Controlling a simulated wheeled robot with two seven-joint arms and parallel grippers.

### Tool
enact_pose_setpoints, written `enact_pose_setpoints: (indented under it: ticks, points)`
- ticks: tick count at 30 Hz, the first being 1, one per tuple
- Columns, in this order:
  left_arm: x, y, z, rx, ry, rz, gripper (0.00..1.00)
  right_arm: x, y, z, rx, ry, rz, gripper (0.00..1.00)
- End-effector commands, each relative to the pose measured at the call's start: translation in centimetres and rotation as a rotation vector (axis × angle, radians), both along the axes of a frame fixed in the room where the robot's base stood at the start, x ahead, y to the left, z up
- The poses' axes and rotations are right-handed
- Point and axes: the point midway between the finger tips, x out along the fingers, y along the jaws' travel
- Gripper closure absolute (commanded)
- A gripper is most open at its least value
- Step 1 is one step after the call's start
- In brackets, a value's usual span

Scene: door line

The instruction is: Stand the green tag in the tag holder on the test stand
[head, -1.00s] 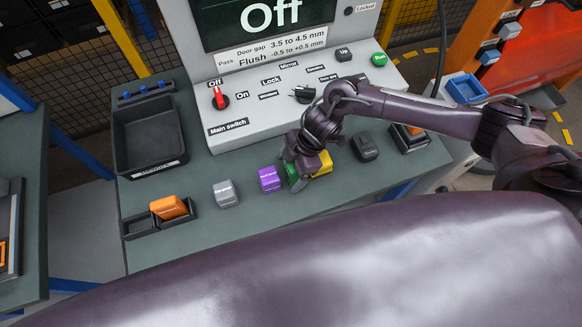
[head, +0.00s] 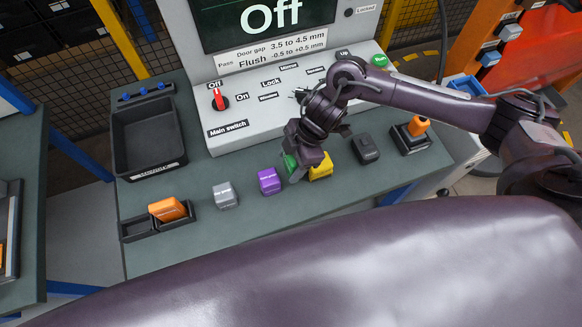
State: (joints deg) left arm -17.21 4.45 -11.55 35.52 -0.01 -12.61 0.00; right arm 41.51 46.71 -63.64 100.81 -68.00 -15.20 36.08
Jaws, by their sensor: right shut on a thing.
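My right gripper (head: 298,170) is shut on the green tag (head: 290,163), over the front part of the test stand's bench (head: 240,245). The gripper hides most of the tag; only a green strip shows at its left side. The tag seems to be just above the bench, though the gap is hard to judge. A black two-part holder (head: 138,228) stands at the bench's front left. An orange block (head: 168,209) sits in its right part and its left part looks empty. I cannot read a label marking it as the tag holder. My left gripper is not in view.
Purple (head: 269,181) and grey (head: 225,195) blocks stand left of the gripper; yellow (head: 321,168) and dark (head: 365,148) blocks stand right. A black base holds an orange piece (head: 419,125) at far right. A black bin (head: 150,172) and the control panel (head: 240,128) stand behind.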

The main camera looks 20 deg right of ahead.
Motion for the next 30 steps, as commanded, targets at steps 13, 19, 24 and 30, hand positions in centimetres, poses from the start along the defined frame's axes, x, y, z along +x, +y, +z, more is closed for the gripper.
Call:
enact_pose_setpoints:
  ticks: [13, 19, 24, 30]
  points:
    - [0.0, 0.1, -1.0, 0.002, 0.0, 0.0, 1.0, 0.2, -0.1, 12.6, -0.003, -0.008, 0.001, 0.69]
    - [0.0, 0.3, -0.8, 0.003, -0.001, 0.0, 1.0, 0.1, 0.0, 14.6, -0.001, -0.003, 0.0, 0.69]
    - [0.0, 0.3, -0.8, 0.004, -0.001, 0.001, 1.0, 0.0, 0.0, 15.1, 0.0, -0.001, -0.003, 0.69]
    - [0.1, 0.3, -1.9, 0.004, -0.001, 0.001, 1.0, 0.6, -0.7, 14.2, -0.004, -0.003, -0.148, 0.69]
